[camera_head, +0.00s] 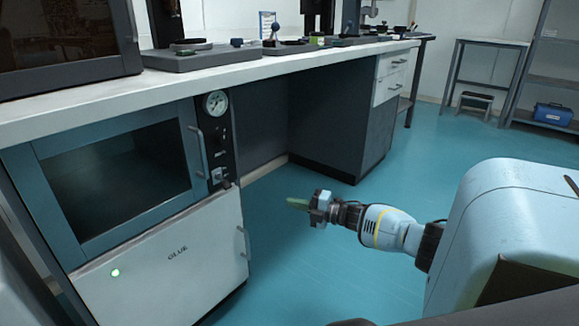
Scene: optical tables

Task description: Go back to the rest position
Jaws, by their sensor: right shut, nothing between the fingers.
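My right gripper (298,203) is near the middle of the head view, at the end of my right arm, which comes in from the right. Its greenish fingers are shut and point left, with nothing held. It is in free air over the blue floor, to the right of the cabinet front and apart from it. My left gripper is not in view.
A white bench top (110,105) runs across the upper left with instruments on it. Below it are an oven with a glass door (120,180), a pressure gauge (215,103) and a white cabinet labelled GLUE (170,265). The teal floor (300,270) is clear. Shelves (552,85) stand far right.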

